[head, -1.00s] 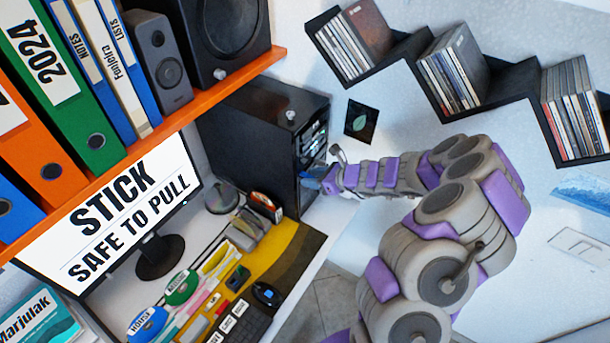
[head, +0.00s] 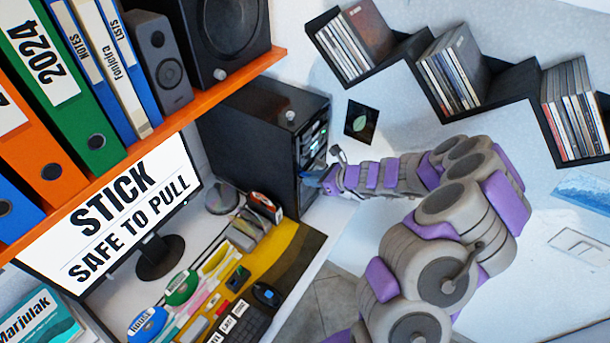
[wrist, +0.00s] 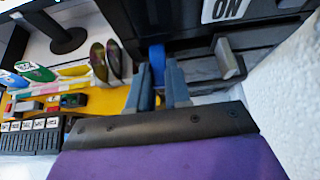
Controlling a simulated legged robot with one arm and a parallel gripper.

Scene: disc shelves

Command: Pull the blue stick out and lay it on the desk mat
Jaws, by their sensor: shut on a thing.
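The blue stick (wrist: 157,55) shows in the wrist view between my two finger pads, at the lower front of the black computer tower (head: 250,135). My gripper (wrist: 158,70) is shut on it. In the head view my gripper (head: 318,181) is at the tower's front face, and the stick cannot be told apart from my fingers there. Whether the stick is still in its port is hard to see. The yellow and dark desk mat (head: 290,262) lies on the desk below the tower; its yellow part also shows in the wrist view (wrist: 110,100).
The monitor (head: 125,205) reads "STICK SAFE TO PULL". A keyboard (head: 245,322), a mouse (head: 267,295) and several small desk items crowd the mat's left side. The mat's dark right part looks clear. An orange shelf (head: 225,78) with binders and speakers overhangs the desk.

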